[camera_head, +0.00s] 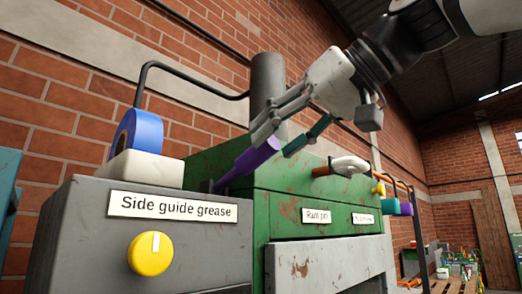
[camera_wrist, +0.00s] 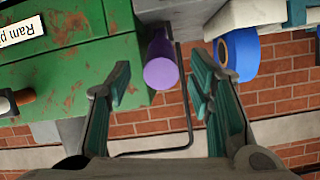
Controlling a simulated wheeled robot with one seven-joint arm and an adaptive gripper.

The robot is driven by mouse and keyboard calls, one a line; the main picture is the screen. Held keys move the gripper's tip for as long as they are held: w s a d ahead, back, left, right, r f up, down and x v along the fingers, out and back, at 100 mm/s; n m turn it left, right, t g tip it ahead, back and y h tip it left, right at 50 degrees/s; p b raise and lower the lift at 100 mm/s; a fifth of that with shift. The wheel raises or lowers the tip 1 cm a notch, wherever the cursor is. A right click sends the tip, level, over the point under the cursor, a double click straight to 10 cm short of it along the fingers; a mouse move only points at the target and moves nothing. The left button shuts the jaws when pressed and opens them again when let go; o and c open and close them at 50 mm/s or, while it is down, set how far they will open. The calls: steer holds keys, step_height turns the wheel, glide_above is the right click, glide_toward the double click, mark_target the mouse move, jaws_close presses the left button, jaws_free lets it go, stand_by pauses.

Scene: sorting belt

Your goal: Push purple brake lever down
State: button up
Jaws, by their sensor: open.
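The purple brake lever (camera_head: 246,166) is a thick round bar beside the left end of the green machine. It slants upward to the right in the head view, with its lower end by the grey box. In the wrist view the purple lever (camera_wrist: 161,66) shows its round end between my two fingers. My gripper (camera_head: 273,146) is open with teal finger pads, at the lever's upper end. In the wrist view my gripper (camera_wrist: 160,85) has a finger on each side of the lever, with gaps visible. I cannot tell if either finger touches it.
The green machine (camera_head: 225,160) has a handle with a white grip (camera_head: 350,165) to the right. A grey box (camera_head: 85,225) with a yellow knob (camera_head: 150,254) stands left. A blue roll (camera_head: 139,133) sits on a white block. A grey post (camera_head: 268,80) rises behind.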

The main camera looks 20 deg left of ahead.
mark_target(260, 163)
steer(key=shift+x, duration=2.4)
jaws_close()
